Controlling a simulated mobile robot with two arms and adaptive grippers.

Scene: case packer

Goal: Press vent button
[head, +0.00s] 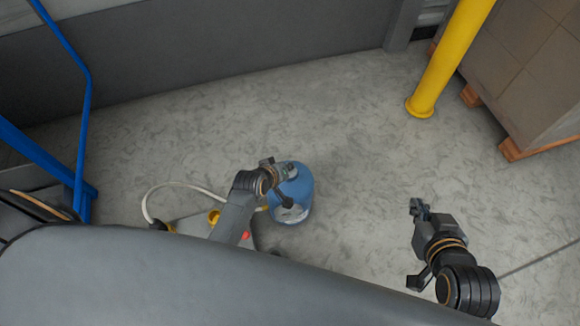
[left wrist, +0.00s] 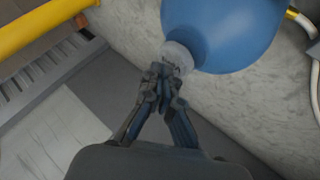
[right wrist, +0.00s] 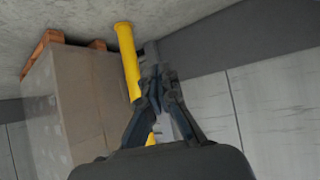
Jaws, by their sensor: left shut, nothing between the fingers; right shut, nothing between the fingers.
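A blue rounded container (head: 299,188) stands on the concrete floor near the middle of the head view. In the left wrist view the container (left wrist: 228,28) has a pale, translucent cap (left wrist: 178,56). My left gripper (left wrist: 165,75) is shut and empty, with its fingertips right at this cap; I cannot tell whether they touch it. In the head view my left arm partly covers the container. My right gripper (head: 418,207) is shut and empty over bare floor to the right. It also shows shut in the right wrist view (right wrist: 158,73). I cannot make out a button marked as vent.
Left of the container are a pale hose (head: 150,198), a yellow part (head: 214,216) and a red part (head: 246,236), partly hidden by my arm. A yellow post (head: 440,75) and stacked boxes (head: 530,60) stand at the upper right. Blue rails (head: 82,130) stand at left.

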